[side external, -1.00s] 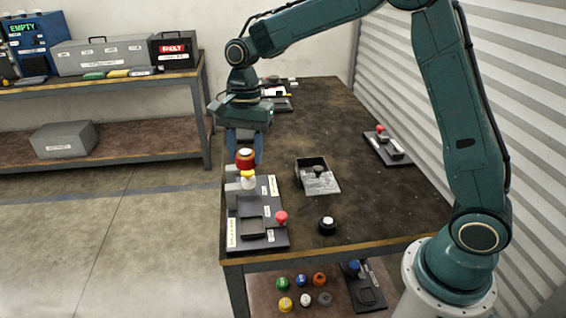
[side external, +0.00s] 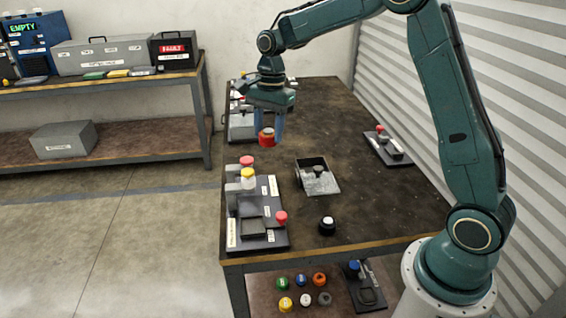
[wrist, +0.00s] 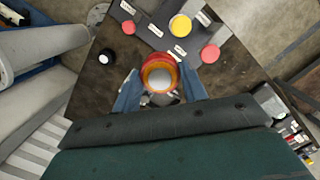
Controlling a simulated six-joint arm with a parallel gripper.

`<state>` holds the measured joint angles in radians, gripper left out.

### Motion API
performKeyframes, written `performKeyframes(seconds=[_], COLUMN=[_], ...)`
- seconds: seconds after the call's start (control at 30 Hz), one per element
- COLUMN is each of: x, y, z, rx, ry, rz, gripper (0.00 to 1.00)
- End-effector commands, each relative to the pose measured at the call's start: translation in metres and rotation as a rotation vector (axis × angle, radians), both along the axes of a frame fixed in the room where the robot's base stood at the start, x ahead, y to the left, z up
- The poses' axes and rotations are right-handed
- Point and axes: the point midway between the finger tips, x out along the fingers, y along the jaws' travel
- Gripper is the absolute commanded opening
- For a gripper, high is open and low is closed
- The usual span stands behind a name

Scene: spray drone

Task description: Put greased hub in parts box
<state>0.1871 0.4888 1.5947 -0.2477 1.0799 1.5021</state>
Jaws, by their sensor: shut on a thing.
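My gripper (side external: 268,128) is shut on a red hub (side external: 266,138) with an orange-brown rim, and holds it above the table. In the wrist view the hub (wrist: 160,74) sits between my two blue fingers (wrist: 160,92). Its centre looks pale, and I cannot tell whether grease is on it. A small open metal box (side external: 303,181) stands mid-table, to the right of and nearer than the hub, with a grey knob-like piece in or on it. No label on it is readable, so I cannot tell whether it is the parts box. In the wrist view it is mostly hidden.
A fixture board (side external: 272,208) with red and yellow knobs stands at the table's left edge. A black knob (side external: 327,226) stands near the front. A grey box (side external: 240,127) is behind the hub at left. A small station (side external: 388,147) sits at right. The table's middle right is clear.

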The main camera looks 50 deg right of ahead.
Motion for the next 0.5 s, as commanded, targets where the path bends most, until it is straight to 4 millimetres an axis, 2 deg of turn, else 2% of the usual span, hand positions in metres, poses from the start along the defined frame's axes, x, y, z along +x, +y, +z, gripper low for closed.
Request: performKeyframes(seconds=[0.03, 0.3, 0.5], x=[0.001, -0.003, -0.014], y=[-0.019, -0.106, -0.159], z=[-0.001, -0.004, -0.005], rx=[0.0, 0.0, 0.0], ry=[0.001, 0.0, 0.002], rz=[-0.047, -0.276, -0.412], gripper=[0.16, 0.16, 0.16])
